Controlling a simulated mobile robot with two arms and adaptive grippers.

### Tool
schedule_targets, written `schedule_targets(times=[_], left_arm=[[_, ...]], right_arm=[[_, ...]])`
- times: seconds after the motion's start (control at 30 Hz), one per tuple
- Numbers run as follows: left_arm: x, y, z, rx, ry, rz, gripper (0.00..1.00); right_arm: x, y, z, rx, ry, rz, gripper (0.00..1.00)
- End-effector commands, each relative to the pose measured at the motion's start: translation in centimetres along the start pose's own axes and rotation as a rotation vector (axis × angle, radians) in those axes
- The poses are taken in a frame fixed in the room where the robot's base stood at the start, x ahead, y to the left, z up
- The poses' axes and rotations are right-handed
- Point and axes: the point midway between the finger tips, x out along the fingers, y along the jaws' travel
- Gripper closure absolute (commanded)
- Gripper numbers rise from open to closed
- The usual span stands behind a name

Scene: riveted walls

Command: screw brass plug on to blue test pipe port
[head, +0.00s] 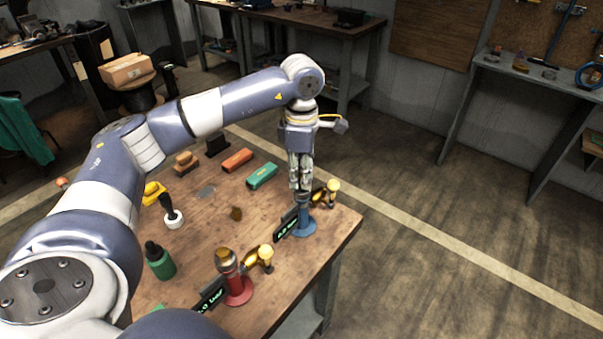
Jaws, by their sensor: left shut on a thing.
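The blue test pipe port (303,224) stands upright on a round blue foot near the right edge of the wooden table. My left gripper (302,188) points straight down over it, with its fingertips at the top of the pipe. The fingers are shut on the brass plug, which they mostly hide; I cannot tell whether its thread is seated. A yellow-handled valve (327,192) sticks out to the right of the blue pipe. A small dark sign (286,224) stands at its left. My right gripper is not in view.
A red pipe port (239,288) with a brass-coloured top and yellow valve stands nearer.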

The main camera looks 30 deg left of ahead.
Motion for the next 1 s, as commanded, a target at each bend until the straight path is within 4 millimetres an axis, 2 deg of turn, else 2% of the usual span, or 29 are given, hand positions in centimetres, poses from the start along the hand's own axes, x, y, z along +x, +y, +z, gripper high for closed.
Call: schedule_targets(times=[0.73, 1.0], left_arm=[[1.8, 0.0, 0.0, 0.000, 0.000, 0.000, 1.00], [1.2, 0.0, 0.0, 0.000, 0.000, 0.000, 1.00]], right_arm=[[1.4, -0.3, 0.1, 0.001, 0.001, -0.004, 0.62], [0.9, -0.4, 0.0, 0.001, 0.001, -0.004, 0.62]])
